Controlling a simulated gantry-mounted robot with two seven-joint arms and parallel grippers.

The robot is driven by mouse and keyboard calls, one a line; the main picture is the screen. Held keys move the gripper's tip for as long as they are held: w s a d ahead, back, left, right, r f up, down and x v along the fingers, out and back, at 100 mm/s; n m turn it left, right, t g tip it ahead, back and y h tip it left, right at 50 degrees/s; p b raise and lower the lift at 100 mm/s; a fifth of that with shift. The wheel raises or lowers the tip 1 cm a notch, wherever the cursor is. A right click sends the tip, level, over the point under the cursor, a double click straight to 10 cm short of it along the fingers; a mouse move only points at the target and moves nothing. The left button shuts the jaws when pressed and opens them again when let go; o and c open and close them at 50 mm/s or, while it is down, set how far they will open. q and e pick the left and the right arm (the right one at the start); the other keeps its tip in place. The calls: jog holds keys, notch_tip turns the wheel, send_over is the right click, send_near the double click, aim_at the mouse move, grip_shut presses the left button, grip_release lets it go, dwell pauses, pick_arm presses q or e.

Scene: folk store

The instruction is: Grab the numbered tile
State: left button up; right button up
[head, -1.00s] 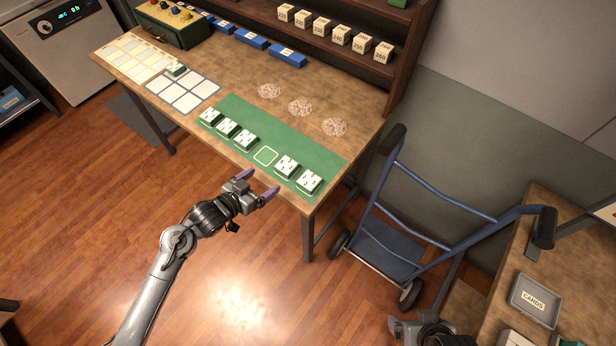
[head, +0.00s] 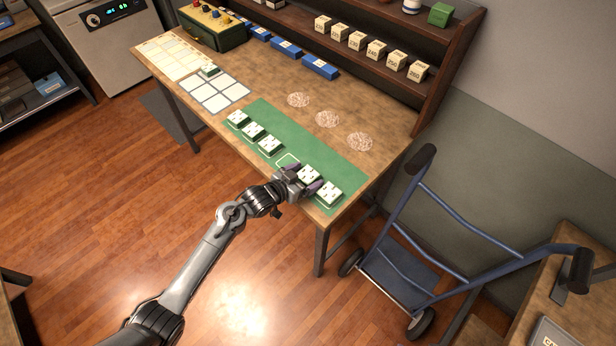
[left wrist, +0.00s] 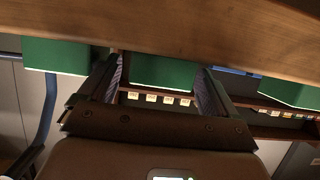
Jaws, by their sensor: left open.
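White-topped tiles with dark marks stand in a row on a green mat (head: 330,163) along the table's front edge. The marks are too small to read. My left gripper (head: 303,179) is open at the front edge, its fingertips by the second tile from the right (head: 309,174). The rightmost tile (head: 329,193) is just beyond its right finger. In the left wrist view a green block (left wrist: 163,73) shows between the open fingers, with green blocks on either side; contact is unclear. My right gripper is out of view.
Cream numbered cubes (head: 376,49) stand on the shelf behind the table. Blue blocks (head: 319,67) and three round speckled patches (head: 327,119) are on the tabletop. A white-celled grid (head: 220,93) is at left. A blue hand truck (head: 405,270) stands at right.

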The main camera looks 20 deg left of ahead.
pick_arm(q)
jog(key=shift+w+d+f, duration=0.1)
jog(key=shift+w+f, duration=0.05)
jog(key=shift+w, duration=0.1)
jog(key=c, duration=1.2)
jog(key=shift+o, duration=0.2)
jog(key=shift+r, duration=0.2)
